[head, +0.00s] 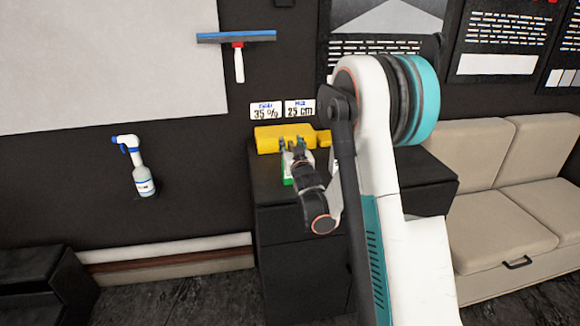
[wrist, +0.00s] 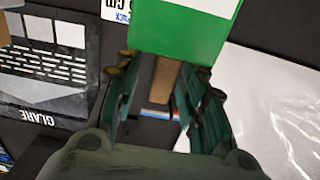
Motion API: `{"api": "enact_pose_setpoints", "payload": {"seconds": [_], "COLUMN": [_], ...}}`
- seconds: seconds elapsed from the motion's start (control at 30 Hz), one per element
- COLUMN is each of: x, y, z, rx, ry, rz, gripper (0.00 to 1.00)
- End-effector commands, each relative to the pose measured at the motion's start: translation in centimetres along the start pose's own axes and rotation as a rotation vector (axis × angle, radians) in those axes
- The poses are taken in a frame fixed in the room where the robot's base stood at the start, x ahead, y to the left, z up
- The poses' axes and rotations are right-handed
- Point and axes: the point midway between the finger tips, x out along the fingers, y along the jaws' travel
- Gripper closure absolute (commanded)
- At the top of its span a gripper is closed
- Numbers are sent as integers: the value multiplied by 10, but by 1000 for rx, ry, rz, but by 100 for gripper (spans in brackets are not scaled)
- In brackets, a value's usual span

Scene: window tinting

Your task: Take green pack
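The green pack (head: 287,178), with a white part, shows at the left of my gripper on or just above the black cabinet top; I cannot tell whether it touches the top. Much of it is hidden by my gripper and wrist. In the wrist view its green face (wrist: 178,30) fills the top middle, right at the fingertips. My gripper (head: 292,144) has its fingers apart, with a visible gap between them in the wrist view (wrist: 163,68). A brown strip (wrist: 162,82) shows in that gap, with no clear finger contact.
A yellow item (head: 270,138) lies behind my gripper on the black cabinet (head: 285,222). Two white labels, "35 %" (head: 266,110) and "25 cm" (head: 300,108), are on the wall above. A squeegee (head: 238,58) and spray bottle (head: 140,172) are left; a beige sofa (head: 500,200) is right.

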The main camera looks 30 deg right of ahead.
Motion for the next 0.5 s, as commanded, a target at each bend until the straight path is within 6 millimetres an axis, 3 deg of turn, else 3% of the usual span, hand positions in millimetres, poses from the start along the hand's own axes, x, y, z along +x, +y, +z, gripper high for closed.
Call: {"api": "enact_pose_setpoints", "payload": {"seconds": [0.03, 0.17, 0.5], "x": [0, 0, 0], "y": [0, 0, 0], "z": [0, 0, 0], "rx": [0, 0, 0], "ry": [0, 0, 0], "rz": [0, 0, 0], "gripper": [71, 100, 100]}}
